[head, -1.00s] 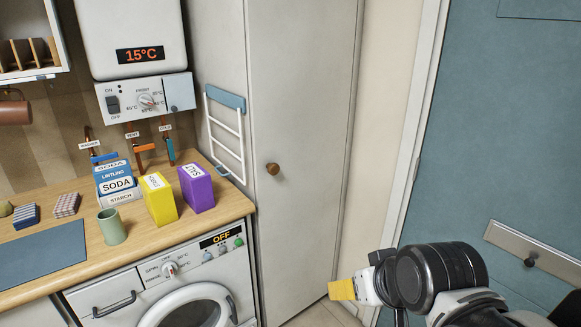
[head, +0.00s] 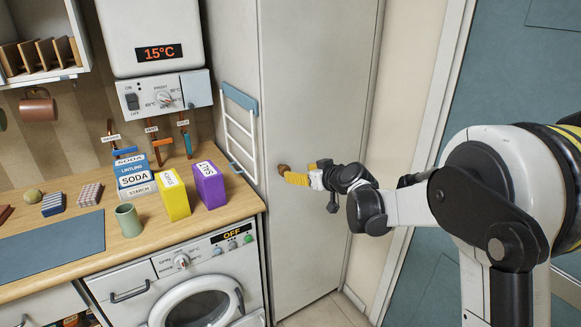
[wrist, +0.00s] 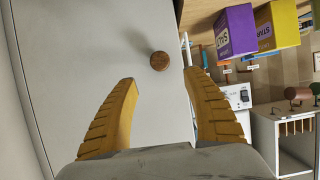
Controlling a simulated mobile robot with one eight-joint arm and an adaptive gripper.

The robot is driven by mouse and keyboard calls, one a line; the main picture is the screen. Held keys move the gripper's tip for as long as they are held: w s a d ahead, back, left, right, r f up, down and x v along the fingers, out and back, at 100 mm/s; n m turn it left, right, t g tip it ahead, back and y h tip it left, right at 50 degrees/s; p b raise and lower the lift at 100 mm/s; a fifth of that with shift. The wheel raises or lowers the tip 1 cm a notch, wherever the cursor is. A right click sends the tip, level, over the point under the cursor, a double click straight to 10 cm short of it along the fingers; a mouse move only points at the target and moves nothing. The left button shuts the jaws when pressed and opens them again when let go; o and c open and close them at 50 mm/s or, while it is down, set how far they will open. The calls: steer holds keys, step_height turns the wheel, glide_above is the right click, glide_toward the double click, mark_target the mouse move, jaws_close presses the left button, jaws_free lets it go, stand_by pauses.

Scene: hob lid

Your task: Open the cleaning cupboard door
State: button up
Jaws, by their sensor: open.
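The cleaning cupboard door (head: 315,110) is a tall pale grey panel right of the worktop, and it is shut. Its round brown wooden knob (head: 284,169) sits near the door's left edge. My gripper (head: 296,177) has yellow ribbed fingers and is at the knob's right side in the head view. In the wrist view the knob (wrist: 159,61) shows just beyond the tips of my open gripper (wrist: 160,75), between the two finger lines. Nothing is held. The head view does not clearly show whether a finger touches the knob.
A wall rack (head: 240,130) with white bars hangs left of the door. The worktop (head: 150,240) holds a yellow box (head: 173,196), a purple box (head: 208,186) and a green cup (head: 129,221). A washing machine (head: 190,280) stands below. A blue door (head: 500,95) is at right.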

mark_target(286, 170)
steer(key=b+x, duration=0.3)
steer(key=x, duration=0.7)
steer(key=shift+w+a+f, duration=0.1)
steer(key=shift+w+a, duration=0.15)
jaws_close()
